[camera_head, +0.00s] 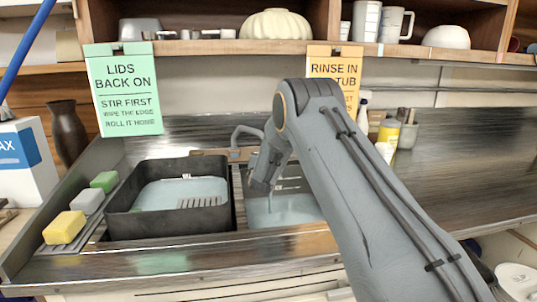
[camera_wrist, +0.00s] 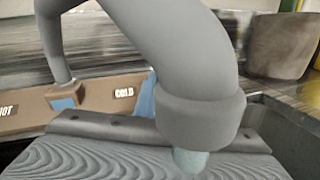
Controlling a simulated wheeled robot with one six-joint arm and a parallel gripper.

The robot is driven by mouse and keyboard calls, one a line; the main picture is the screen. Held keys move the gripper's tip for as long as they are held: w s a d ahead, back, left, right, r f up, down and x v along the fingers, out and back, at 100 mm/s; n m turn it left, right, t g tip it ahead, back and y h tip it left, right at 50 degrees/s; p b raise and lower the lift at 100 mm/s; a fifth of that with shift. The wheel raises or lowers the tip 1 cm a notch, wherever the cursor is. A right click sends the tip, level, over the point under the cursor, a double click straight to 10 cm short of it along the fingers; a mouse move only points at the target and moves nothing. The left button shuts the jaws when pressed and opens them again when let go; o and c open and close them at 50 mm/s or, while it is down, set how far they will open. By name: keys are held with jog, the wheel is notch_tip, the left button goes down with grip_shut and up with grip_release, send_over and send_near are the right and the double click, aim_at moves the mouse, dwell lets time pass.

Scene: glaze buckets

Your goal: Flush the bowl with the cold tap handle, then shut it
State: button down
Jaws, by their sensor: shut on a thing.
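My gripper (camera_head: 262,180) is beside the tap, over the back of the right bowl (camera_head: 290,212). It is shut on the cold tap handle; my wrist hides the grip itself. In the wrist view a blue piece, the cold tap handle (camera_wrist: 147,97), shows beside the COLD label (camera_wrist: 124,92), partly behind the grey tap spout (camera_wrist: 185,45). The spout also shows in the head view (camera_head: 243,131). A pale blue-green piece shows at its mouth; I cannot tell if it is water. Pale bluish liquid with a lighter patch lies in the right bowl.
A black tub (camera_head: 170,222) with pale liquid stands left of the right bowl. Yellow (camera_head: 64,227), grey (camera_head: 88,201) and green (camera_head: 104,181) blocks lie left of it. A HOT label (camera_wrist: 7,111) is left of COLD. The right drainboard (camera_head: 450,170) is mostly clear.

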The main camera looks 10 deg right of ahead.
jog(key=shift+d+n+y, duration=0.1)
jog(key=shift+n+y, duration=0.4)
jog(key=shift+n, duration=0.1)
jog(key=c, duration=1.8)
grip_release()
jog(key=shift+b+v, duration=0.75)
jog(key=shift+v, duration=3.2)
